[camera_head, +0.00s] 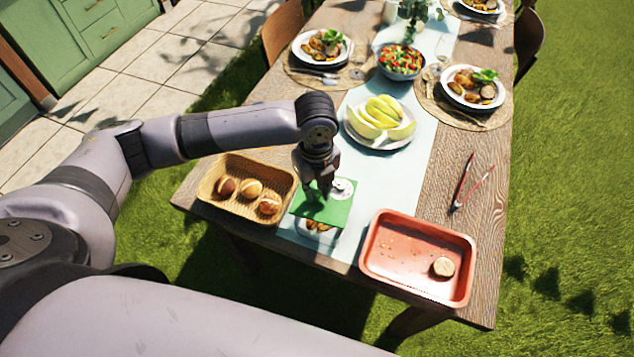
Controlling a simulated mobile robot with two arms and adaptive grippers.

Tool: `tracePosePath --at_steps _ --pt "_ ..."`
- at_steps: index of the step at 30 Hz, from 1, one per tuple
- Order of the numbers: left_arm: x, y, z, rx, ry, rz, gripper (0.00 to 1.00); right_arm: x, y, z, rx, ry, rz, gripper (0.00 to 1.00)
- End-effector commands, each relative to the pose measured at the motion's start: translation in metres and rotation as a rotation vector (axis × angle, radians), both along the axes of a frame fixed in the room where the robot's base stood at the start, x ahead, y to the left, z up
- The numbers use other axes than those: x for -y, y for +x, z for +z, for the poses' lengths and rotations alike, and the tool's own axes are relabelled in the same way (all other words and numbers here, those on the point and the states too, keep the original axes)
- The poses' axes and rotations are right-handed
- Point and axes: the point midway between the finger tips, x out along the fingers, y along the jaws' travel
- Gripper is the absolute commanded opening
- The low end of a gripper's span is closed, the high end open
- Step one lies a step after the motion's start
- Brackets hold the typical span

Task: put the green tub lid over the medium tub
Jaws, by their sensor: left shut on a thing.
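The green tub lid (332,212) is a flat green square near the front of the table. My left gripper (322,190) comes down on it from above and is shut on it. A clear or pale tub (317,232) with brown food in it shows just below the lid's near edge; the lid hides most of it. I cannot tell whether the lid touches the tub or hangs above it. A small whitish round thing (343,187) shows beside the gripper at the lid's far right; what it is stays unclear. My right gripper is not in view.
A wicker basket (207,190) of bread rolls stands close on the left. A red tray (403,277) with a round piece stands on the right. Tongs (460,190) lie beyond it. A plate of melon slices (380,145), a salad bowl (401,75) and set plates are farther back.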

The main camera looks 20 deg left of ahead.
Motion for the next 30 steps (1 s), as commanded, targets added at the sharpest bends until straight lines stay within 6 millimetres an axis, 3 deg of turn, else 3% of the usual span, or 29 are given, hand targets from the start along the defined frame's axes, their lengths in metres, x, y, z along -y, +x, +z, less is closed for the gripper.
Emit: tracePosePath --at_steps 8,26,30 --pt "0.001 0.001 -0.005 0.002 0.003 -0.085 0.0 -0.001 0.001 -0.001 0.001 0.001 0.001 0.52" --pt "0.0 0.002 -0.036 0.004 0.004 -0.081 0.0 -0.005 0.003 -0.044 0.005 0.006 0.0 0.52" --pt "0.001 0.001 -0.044 0.001 0.002 -0.081 0.0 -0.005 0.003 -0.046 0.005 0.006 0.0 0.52"
